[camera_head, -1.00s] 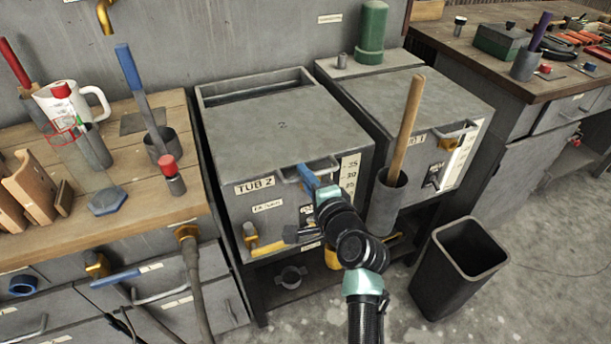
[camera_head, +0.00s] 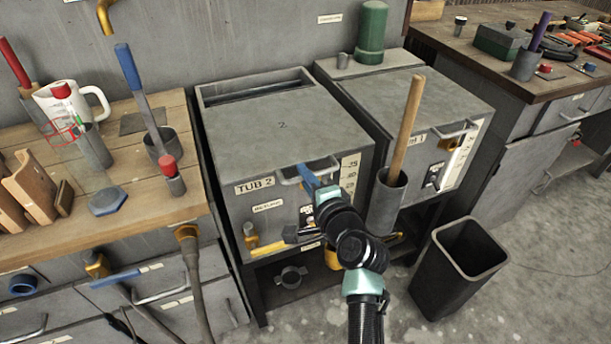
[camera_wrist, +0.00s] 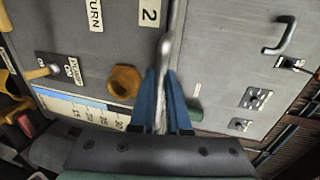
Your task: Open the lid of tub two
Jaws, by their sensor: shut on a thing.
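Tub two (camera_head: 262,215) is a grey box labelled "TUB 2", with gauge marks on its front right edge. A metal bar handle (camera_head: 326,166) runs along the lid's front edge. My gripper (camera_head: 306,177) is at this handle, with its blue fingers pointing at it. In the wrist view the metal handle (camera_wrist: 166,48) passes down between the two blue fingers of my gripper (camera_wrist: 162,95), and they are shut on it. My wrist hides part of the tub's lower front.
A second grey tub (camera_head: 425,105) stands close on the right. A dark holder (camera_head: 387,200) with a wooden-handled tool stands right beside my wrist. A yellow-handled valve (camera_head: 262,246) sticks out at the tub's lower left. A black bin (camera_head: 462,270) stands on the floor at right.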

